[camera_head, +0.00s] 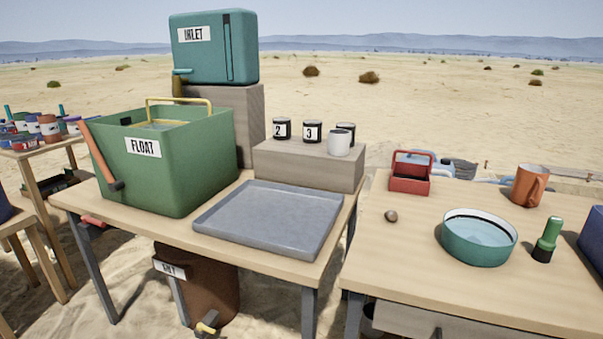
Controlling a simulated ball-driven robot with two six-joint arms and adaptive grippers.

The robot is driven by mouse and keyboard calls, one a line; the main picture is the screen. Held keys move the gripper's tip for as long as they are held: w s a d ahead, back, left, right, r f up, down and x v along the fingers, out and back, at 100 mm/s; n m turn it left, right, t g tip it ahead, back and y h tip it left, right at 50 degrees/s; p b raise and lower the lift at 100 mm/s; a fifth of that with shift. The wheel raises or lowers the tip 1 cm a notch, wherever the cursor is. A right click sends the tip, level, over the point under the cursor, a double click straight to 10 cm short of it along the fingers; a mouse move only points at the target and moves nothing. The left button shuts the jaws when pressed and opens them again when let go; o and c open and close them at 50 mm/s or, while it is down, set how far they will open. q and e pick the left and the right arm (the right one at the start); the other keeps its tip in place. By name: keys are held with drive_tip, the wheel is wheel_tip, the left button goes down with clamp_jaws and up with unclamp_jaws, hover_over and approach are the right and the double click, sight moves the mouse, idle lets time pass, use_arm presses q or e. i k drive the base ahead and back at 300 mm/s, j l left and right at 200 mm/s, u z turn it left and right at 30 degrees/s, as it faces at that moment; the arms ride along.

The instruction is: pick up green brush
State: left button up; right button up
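A green-handled object with a dark lower end, which looks like the green brush (548,238), stands upright on the right table (420,285). It is just right of a teal bowl (466,250) holding what looks like water, with a small gap between them. A dark blue object (594,238) is to its right, cut off by the picture edge. Neither of my grippers shows in the head view.
An orange mug (529,186), a red open box (410,172) and a small brown stone (391,216) are also on the right table. The left table holds a green FLOAT bin (185,170) and an empty grey tray (270,218). A gap separates the tables.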

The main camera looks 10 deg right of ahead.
sight(544, 250)
drive_tip(key=z, duration=1.35)
